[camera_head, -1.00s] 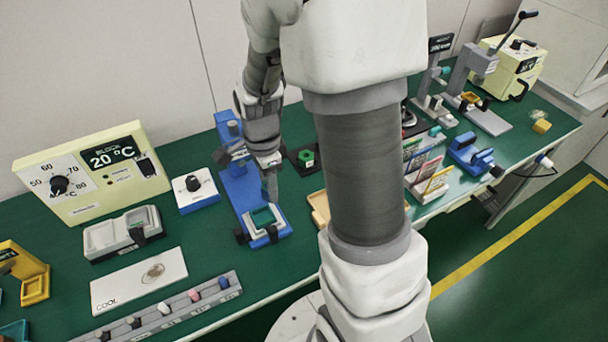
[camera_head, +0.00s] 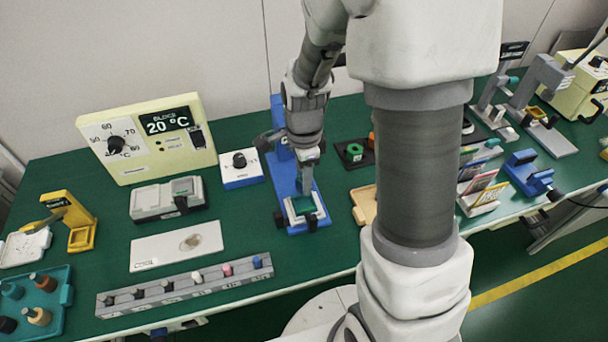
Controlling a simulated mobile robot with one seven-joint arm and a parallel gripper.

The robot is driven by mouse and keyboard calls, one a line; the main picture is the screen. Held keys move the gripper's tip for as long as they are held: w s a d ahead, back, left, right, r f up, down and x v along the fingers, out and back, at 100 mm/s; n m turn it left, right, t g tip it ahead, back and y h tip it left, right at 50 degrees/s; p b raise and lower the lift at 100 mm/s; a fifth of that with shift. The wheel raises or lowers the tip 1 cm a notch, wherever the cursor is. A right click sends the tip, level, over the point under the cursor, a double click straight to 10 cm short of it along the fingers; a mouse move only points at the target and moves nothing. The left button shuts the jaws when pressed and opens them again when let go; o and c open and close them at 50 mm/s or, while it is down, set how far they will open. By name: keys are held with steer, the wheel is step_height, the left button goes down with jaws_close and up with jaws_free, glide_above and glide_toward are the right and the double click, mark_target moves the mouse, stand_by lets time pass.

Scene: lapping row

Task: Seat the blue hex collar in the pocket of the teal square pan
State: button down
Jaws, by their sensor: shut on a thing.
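The teal square pan (camera_head: 311,218) appears to be the small teal-edged square near the front end of a blue stand (camera_head: 285,180) in the middle of the bench. My gripper (camera_head: 306,190) points down at this square from just above its far part. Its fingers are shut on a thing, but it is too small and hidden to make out. I cannot tell whether the fingers or the held thing touch the pan. No blue hex collar shows clearly, and the pan's pocket is partly covered.
A white block with a black knob (camera_head: 241,168) stands left of the stand. A green ring on a dark plate (camera_head: 354,153) and a tan tray (camera_head: 364,205) are to the right. A grey rack of several pegs (camera_head: 185,288) lies in front left. My arm hides part of the bench.

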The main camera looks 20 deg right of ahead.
steer(key=shift+f+b, duration=1.35)
steer(key=shift+f, duration=0.8)
steer(key=shift+f+b, duration=0.5)
steer(key=shift+f, duration=0.55)
steer(key=shift+c, duration=1.9)
jaws_free()
steer(key=shift+r, duration=0.1)
step_height(320, 180, up, 17)
steer(key=p, duration=0.4)
steer(key=shift+r, duration=0.15)
